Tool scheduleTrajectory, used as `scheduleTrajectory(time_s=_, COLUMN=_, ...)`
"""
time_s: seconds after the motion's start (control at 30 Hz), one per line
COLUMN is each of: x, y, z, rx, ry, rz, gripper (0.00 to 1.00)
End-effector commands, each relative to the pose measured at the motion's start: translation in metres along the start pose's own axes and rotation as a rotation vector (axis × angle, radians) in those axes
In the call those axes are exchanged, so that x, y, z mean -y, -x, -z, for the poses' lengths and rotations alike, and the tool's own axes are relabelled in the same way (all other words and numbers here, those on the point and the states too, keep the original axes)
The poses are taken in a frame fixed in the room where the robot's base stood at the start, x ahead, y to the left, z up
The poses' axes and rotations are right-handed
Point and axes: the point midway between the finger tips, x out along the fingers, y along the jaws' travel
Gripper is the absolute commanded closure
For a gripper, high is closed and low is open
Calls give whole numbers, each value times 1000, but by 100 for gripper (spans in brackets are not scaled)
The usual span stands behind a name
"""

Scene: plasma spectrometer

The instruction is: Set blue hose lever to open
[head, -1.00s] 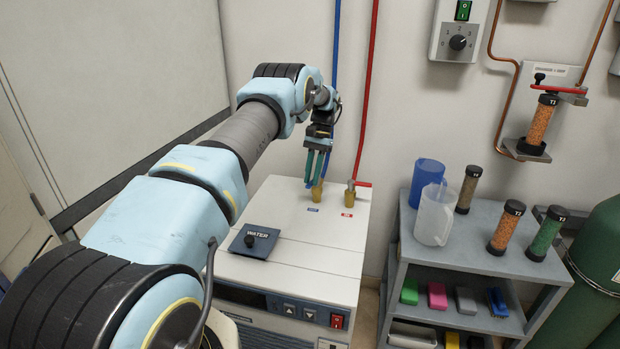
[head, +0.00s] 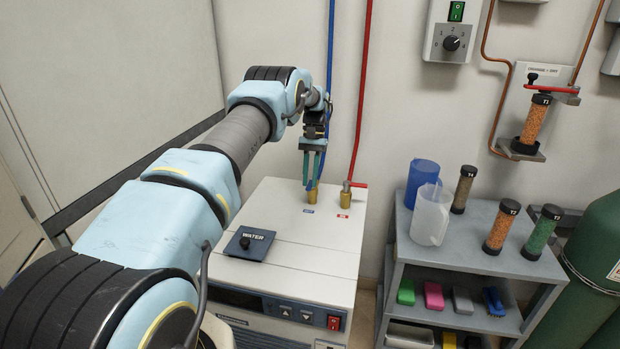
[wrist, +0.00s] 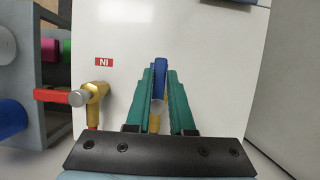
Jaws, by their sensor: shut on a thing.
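The blue lever (wrist: 160,68) sits between the two green fingers of my gripper (wrist: 160,88) in the wrist view. The gripper is shut on it, and the fingers hide most of its sides. The lever lies above its brass valve (head: 312,196) in that picture. In the head view my gripper (head: 314,170) reaches down over this valve on top of the white machine, at the lower end of the blue hose (head: 329,70). Only a little blue shows by the fingertips there, so the lever's exact angle is hard to tell.
A second brass valve (head: 346,198) with a red lever (head: 358,185) stands just right, under the red hose (head: 362,80). The dark WATER panel (head: 249,243) lies on the white machine's top (head: 290,255). A grey cart (head: 400,235) with jugs and columns stands to the right.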

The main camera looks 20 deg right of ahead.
Motion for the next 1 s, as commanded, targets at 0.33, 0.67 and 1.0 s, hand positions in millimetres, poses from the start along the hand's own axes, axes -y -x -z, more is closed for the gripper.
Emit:
scheduleTrajectory(time_s=0.33, x=-1, y=0, z=0, rx=-1, ry=-1, rz=-1, gripper=49)
scheduleTrajectory(time_s=0.67, x=0, y=6, z=-2, rx=-2, ry=-1, rz=0, gripper=49)
scheduleTrajectory(time_s=1.0, x=0, y=60, z=-24, rx=-4, ry=-1, rz=0, gripper=49)
